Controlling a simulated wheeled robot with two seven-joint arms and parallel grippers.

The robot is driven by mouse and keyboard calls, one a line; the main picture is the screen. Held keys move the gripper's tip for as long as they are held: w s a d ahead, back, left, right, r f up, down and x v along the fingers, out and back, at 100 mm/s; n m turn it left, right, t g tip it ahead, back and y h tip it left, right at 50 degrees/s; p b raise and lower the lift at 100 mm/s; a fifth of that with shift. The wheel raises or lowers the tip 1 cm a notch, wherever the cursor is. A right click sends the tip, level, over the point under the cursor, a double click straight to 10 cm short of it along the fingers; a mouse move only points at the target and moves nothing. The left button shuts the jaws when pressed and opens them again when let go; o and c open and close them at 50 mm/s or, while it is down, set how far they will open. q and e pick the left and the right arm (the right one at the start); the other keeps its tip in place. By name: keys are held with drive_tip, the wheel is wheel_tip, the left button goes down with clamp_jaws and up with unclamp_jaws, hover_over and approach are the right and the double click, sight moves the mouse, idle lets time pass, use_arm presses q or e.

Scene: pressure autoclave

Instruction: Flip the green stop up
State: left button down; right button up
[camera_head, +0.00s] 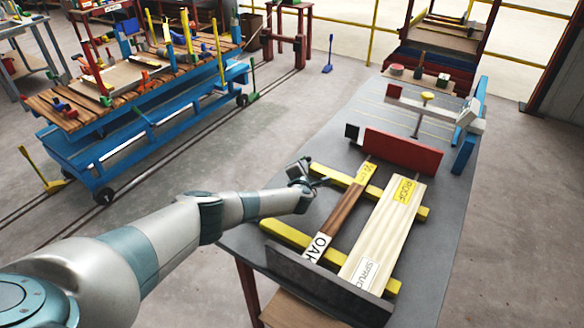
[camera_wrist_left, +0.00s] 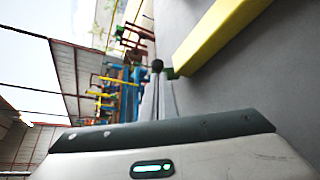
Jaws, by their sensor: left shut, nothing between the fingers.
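A small dark green block, likely the green stop (camera_wrist_left: 171,73), shows in the left wrist view at the near end of a yellow bar (camera_wrist_left: 215,38). I cannot tell whether it lies flat or stands up. In the head view the far yellow bar (camera_head: 335,176) lies on the grey table, and no green part is clear there. My left gripper (camera_head: 322,181) is shut and empty beside that bar's left end. In the left wrist view its narrow fingers end near a dark round tip close to the green block. My right gripper is not in view.
An oak board (camera_head: 342,212) and a spruce board (camera_head: 385,228) lie across the yellow bars. A red block (camera_head: 403,152) stands behind, and a dark fence (camera_head: 325,284) in front. The blue trolley (camera_head: 150,120) is at the left, across open floor.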

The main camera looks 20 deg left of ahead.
use_arm(q)
drive_tip(key=shift+d+f+m+y, duration=0.15)
drive_tip(key=shift+d+m+y, duration=0.2)
drive_tip(key=shift+m, duration=0.15)
drive_tip(key=shift+d, duration=0.15)
drive_tip(key=shift+d+f, duration=0.1)
drive_tip(key=shift+d, duration=0.05)
